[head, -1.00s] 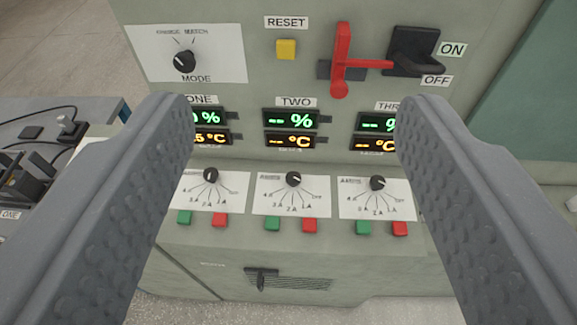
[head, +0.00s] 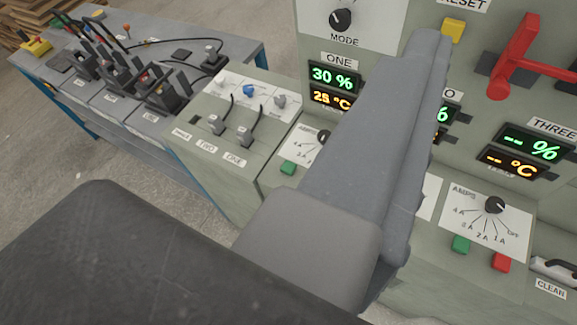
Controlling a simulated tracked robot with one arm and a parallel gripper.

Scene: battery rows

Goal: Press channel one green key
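The channel one green key (head: 288,167) is a small green block below the left dial card, at the left edge of the panel. Above it, the ONE displays (head: 334,78) read 30 % and 25 °C. My gripper (head: 430,45) appears shut and empty, its grey fingers together. It crosses the middle of the view to the right of the green key, apart from it in the picture. It hides the channel one red key and most of channel two. The channel one dial (head: 323,136) is partly hidden.
Channel three has its own green key (head: 461,244) and red key (head: 502,262). A red lever (head: 515,60) and yellow RESET button (head: 454,30) are at top right. Left of the panel stand a cabinet with plugs (head: 245,130) and a bench (head: 235,50) with devices and cables.

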